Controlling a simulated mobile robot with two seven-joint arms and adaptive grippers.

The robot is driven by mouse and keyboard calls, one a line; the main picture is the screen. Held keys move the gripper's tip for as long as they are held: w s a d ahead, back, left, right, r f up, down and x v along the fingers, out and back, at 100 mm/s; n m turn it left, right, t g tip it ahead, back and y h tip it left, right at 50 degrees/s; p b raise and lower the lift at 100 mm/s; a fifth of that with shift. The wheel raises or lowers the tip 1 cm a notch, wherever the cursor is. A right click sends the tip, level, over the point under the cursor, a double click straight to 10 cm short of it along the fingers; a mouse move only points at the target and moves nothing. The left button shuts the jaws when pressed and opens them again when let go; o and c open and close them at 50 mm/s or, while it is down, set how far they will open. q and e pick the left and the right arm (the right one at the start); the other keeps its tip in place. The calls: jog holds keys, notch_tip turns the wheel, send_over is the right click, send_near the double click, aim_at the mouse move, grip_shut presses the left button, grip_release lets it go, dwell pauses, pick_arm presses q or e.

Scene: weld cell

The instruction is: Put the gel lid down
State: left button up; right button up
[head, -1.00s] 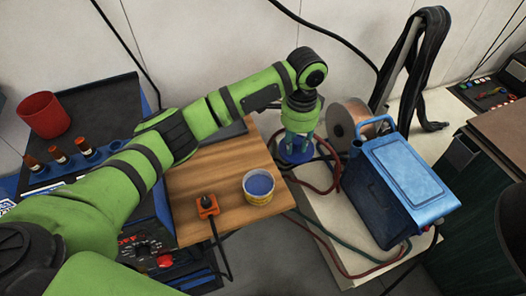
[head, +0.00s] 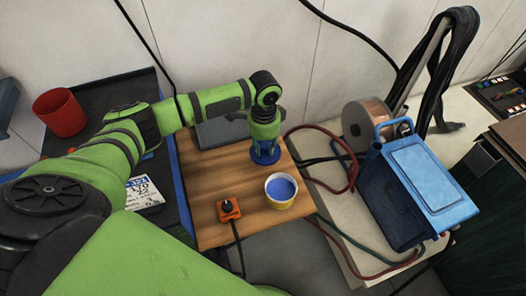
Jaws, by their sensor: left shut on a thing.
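My left gripper (head: 264,148) reaches down over the back right part of the wooden board and is shut on the blue gel lid (head: 264,157). The lid is at or just above the wood; I cannot tell whether it touches. My right gripper does not show.
The wooden board (head: 204,192) also carries an orange block (head: 228,209) with a cable and a dark grey plate (head: 222,130) at the back. A blue welder box (head: 408,195), wire spool (head: 366,124) and hoses (head: 350,168) lie right. A red cup (head: 60,112) stands left.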

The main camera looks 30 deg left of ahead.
aim_at(263, 152)
pick_arm(q)
jog(key=shift+a+f, duration=0.1)
jog(key=shift+f, duration=0.15)
notch_tip(263, 152, down, 4)
jog(key=shift+r+p, duration=0.15)
jog(key=shift+p, duration=0.2)
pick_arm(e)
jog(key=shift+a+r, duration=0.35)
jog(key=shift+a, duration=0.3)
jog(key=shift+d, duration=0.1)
pick_arm(q)
jog(key=shift+f, duration=0.2)
jog(key=o, duration=0.9)
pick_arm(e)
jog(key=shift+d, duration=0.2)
pick_arm(q)
jog(key=shift+o, duration=0.2)
